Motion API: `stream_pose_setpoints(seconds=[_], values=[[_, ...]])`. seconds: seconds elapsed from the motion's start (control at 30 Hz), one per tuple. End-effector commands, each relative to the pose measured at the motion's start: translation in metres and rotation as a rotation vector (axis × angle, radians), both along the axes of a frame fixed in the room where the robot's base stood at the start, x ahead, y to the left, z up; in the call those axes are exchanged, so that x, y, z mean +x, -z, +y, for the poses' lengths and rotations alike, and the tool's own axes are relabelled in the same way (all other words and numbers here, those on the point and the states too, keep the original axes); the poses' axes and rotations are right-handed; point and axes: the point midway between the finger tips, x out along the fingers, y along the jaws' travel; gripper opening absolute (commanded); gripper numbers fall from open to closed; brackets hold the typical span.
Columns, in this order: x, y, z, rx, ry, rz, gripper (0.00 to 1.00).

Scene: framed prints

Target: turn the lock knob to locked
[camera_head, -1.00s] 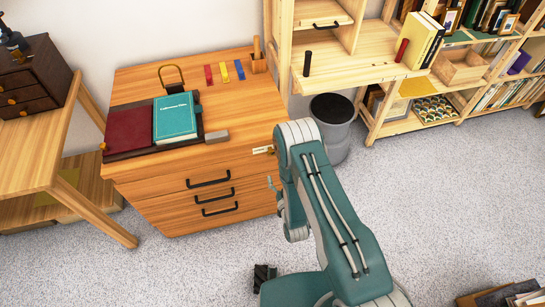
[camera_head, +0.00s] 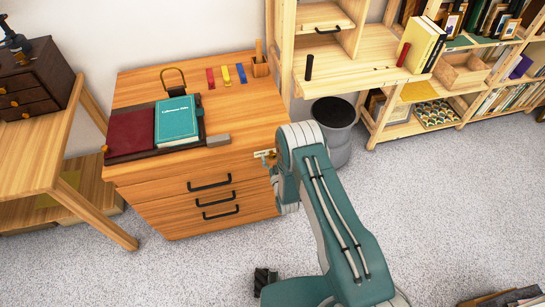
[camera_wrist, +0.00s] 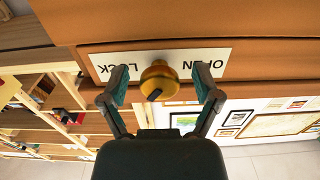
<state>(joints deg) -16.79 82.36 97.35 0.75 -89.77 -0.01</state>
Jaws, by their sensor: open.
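The lock knob (camera_wrist: 159,80) is a round brass knob with a dark slot or pointer, on a white plate (camera_wrist: 225,58) lettered OPEN and LOCK. The wrist view shows the plate upside down, with LOCK at left and OPEN at right. My gripper (camera_wrist: 159,88) is open, one teal-padded finger on each side of the knob; I cannot tell if either touches it. In the head view the plate (camera_head: 263,154) shows small on the front of the wooden drawer cabinet (camera_head: 150,194), near its right edge. My arm hides part of the gripper and knob there.
On the cabinet top lie a teal book (camera_head: 176,120), a dark red book (camera_head: 131,131) and several coloured tags. A dark bin (camera_head: 334,113) stands just right of the cabinet, beside the wooden shelves (camera_head: 373,60). Carpet in front is mostly clear.

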Motion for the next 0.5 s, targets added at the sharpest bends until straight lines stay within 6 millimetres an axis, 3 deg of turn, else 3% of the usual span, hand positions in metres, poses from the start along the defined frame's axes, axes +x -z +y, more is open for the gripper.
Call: stream_pose_setpoints(seconds=[0.2, 0.23, 0.4, 0.5], values=[[0.0005, 0.0003, 0.0, 0.0, 0.0, 0.001, 0.81], [0.0005, 0.0002, 0.0, 0.0, 0.0, 0.001, 0.77], [0.0004, 0.0002, 0.0001, 0.0, 0.0, 0.0, 0.01], [0.0006, 0.0001, 0.0003, 0.0, 0.0, 0.0, 0.0]])
